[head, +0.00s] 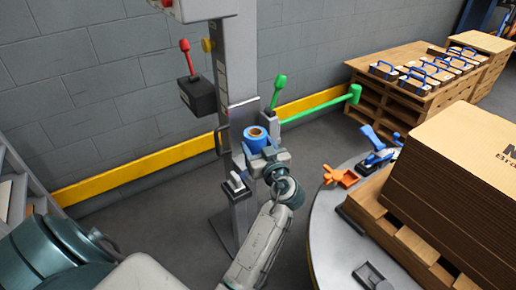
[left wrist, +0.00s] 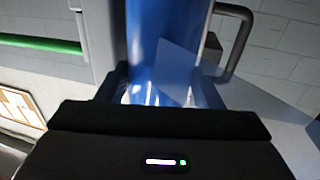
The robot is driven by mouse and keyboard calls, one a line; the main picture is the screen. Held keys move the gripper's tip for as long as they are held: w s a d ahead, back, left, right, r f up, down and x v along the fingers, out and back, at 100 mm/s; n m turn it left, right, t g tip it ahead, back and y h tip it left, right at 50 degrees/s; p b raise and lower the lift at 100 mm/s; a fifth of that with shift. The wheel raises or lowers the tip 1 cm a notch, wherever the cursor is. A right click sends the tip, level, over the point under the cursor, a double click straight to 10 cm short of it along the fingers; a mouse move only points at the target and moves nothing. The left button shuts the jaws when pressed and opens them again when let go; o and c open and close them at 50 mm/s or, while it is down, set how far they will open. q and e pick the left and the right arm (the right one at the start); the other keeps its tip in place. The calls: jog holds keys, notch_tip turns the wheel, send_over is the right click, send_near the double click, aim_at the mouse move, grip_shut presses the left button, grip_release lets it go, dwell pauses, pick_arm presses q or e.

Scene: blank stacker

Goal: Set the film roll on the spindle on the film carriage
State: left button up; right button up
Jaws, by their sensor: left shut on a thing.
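The film roll (head: 256,134) is blue with a brown core at its top, and stands roughly upright against the front of the grey mast (head: 236,70). My left gripper (head: 267,157) is shut on it from the near side. In the left wrist view the blue roll (left wrist: 165,45) fills the middle between the two fingers (left wrist: 163,92). The film carriage seems to be the grey block (head: 239,163) low on the mast, partly behind the roll. No spindle shows, and I cannot tell whether the roll rests on anything. My right gripper is not in view.
A yellow rail (head: 130,172) runs along the wall.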

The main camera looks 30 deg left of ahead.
pick_arm(q)
jog(key=shift+f, duration=0.1)
jog(key=o, duration=1)
jog(key=shift+c, duration=0.2)
jog(key=shift+o, duration=1.3)
